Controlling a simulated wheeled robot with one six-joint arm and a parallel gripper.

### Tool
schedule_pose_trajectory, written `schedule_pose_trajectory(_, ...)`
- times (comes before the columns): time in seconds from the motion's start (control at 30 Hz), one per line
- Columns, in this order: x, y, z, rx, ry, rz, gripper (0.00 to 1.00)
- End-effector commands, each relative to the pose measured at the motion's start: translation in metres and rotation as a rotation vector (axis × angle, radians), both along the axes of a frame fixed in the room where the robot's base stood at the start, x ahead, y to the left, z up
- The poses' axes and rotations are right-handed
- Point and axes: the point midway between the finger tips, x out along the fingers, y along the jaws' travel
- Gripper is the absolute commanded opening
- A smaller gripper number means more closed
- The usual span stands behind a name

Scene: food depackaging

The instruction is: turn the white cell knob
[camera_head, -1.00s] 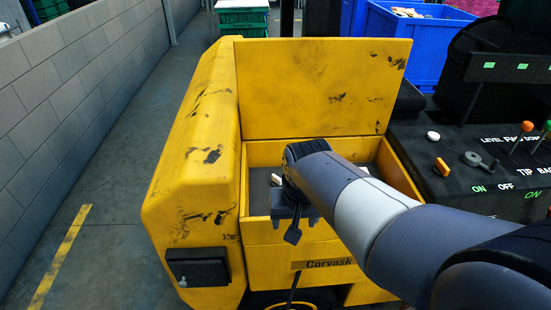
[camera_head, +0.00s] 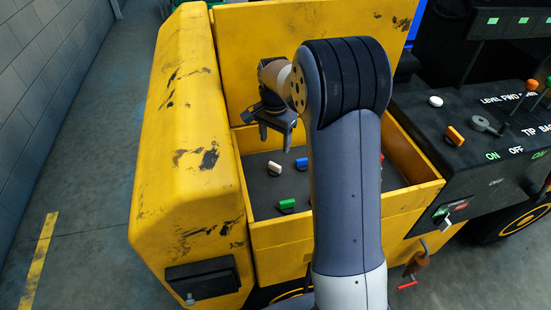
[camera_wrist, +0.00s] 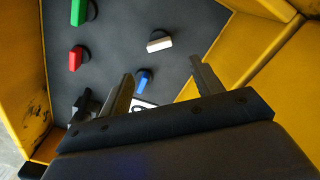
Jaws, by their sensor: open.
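The white cell knob (camera_head: 274,167) sits on the dark floor panel of the yellow box, near its left side. In the wrist view the white knob (camera_wrist: 159,44) is an upright-standing bar on a dark round base, lying slightly slanted just beyond the gap between the fingertips. My gripper (camera_head: 275,132) is open and hangs above the box, up from the white knob in the head view.
Blue (camera_wrist: 143,76), red (camera_wrist: 75,58), green (camera_wrist: 78,12) and black (camera_wrist: 85,103) knobs share the panel. Yellow walls (camera_head: 340,229) enclose it. A black control console (camera_head: 455,125) with levers stands at the right. My arm hides part of the box.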

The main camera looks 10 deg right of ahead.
Motion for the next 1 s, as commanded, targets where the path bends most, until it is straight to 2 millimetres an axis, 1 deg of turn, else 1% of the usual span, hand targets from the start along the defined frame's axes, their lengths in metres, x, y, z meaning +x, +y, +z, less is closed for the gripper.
schedule_pose_trajectory(0.03,-0.001,0.000,-0.009,0.000,0.006,0.001,0.62)
schedule_pose_trajectory(0.3,-0.001,0.000,-0.060,0.000,0.005,0.002,0.62)
schedule_pose_trajectory(0.4,-0.002,0.000,-0.075,0.000,0.004,0.002,0.62)
schedule_pose_trajectory(0.5,-0.001,0.000,-0.086,-0.001,0.002,0.002,0.62)
schedule_pose_trajectory(0.63,-0.001,0.000,-0.093,0.000,0.001,0.002,0.62)
schedule_pose_trajectory(0.9,-0.001,0.000,-0.095,0.000,0.000,0.002,0.62)
schedule_pose_trajectory(1.0,-0.001,0.000,-0.095,0.000,0.000,0.002,0.54)
